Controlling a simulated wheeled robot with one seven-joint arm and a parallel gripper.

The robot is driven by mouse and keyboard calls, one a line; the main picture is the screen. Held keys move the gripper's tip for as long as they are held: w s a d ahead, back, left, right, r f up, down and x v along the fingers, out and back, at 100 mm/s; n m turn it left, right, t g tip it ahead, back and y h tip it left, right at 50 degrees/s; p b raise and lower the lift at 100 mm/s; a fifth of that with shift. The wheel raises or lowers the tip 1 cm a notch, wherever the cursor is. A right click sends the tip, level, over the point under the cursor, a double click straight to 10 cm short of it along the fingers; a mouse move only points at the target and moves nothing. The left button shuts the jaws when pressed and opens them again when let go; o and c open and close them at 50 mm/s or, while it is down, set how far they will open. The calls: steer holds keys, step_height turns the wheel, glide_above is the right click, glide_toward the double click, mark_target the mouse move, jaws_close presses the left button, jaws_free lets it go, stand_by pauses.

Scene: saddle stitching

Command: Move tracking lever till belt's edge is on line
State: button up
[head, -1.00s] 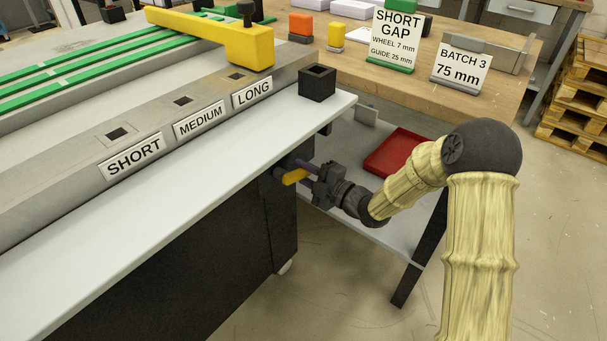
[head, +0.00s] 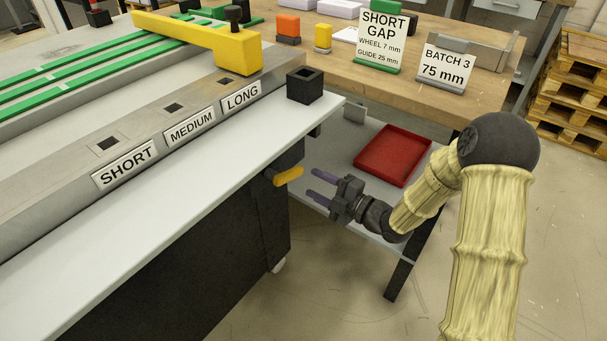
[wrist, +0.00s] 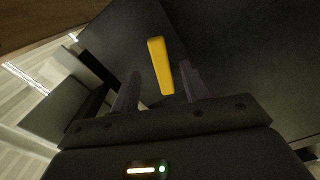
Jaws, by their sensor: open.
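A yellow lever (head: 288,176) sticks out from the dark side of the machine, below its light top edge. I take it to be the tracking lever. My gripper (head: 318,184) is open and empty, a little to the right of the lever and apart from it. In the wrist view the yellow lever (wrist: 160,66) stands slightly tilted ahead of and between the two purple fingers of my gripper (wrist: 158,84). Green belts (head: 80,64) run on the machine top at the upper left. I cannot make out a line or the belt's edge against it.
A red tray (head: 393,157) lies on a grey lower shelf behind my gripper. A table leg (head: 400,278) stands below it. The machine's dark cabinet (head: 200,270) is at the left. The floor in front is clear.

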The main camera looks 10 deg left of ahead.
steer(key=p+v, duration=0.1)
steer(key=v, duration=0.8)
steer(key=shift+d, duration=0.3)
steer(key=shift+p, duration=0.3)
